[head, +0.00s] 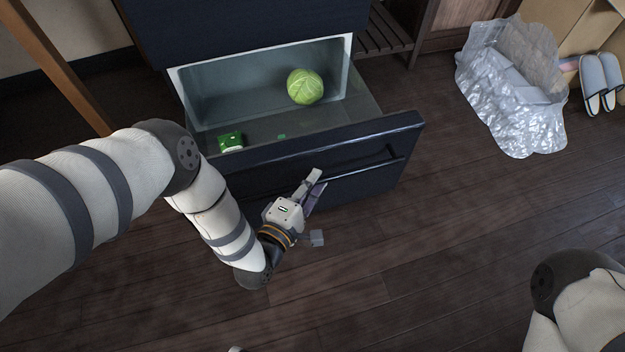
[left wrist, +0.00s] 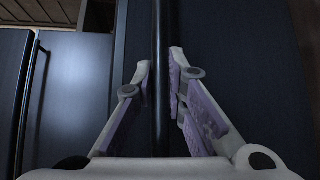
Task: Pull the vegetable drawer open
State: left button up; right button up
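The dark blue vegetable drawer (head: 300,150) stands pulled well out from the fridge in the head view. Its grey inside shows a green cabbage (head: 305,87) at the back and a small green-and-white item (head: 230,142) at the front left. A dark bar handle (head: 365,167) runs along the drawer front. My left gripper (head: 311,185) is at this handle. In the left wrist view the handle (left wrist: 161,60) passes between the fingertips (left wrist: 161,72), which close in on both sides of it.
A crumpled clear plastic bag (head: 515,85) lies on the floor at the right, beside slippers (head: 601,82). A wooden post (head: 55,65) leans at the left. The dark plank floor (head: 420,250) in front of the drawer is clear.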

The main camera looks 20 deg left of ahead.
pick_arm(q)
jog(key=o, duration=0.3)
jog(key=v, duration=1.2)
